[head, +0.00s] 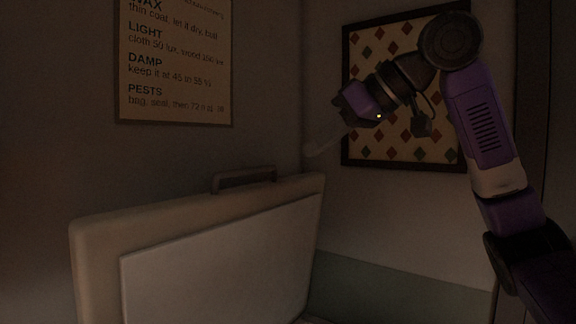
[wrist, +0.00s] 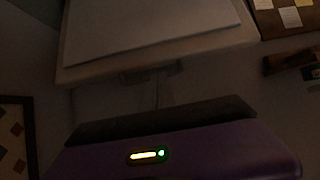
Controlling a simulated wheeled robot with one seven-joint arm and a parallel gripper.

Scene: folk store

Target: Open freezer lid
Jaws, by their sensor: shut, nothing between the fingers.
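The freezer lid (head: 92,262) stands raised and close to upright in the head view, its pale inner panel (head: 215,262) facing me. Its handle (head: 244,178) is on the top edge. My gripper (head: 314,146) is above and to the right of the lid's upper right corner, apart from the handle, shut and empty. In the wrist view the lid (wrist: 158,58) is at the top with its panel (wrist: 145,25), and the handle shows dimly below its edge (wrist: 142,76). The freezer's body is mostly out of view.
A sign with text (head: 174,65) hangs on the wall behind the lid. A framed diamond-pattern panel (head: 432,148) hangs behind my arm. A board with pinned notes (wrist: 288,16) shows at the upper right of the wrist view. The scene is dim.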

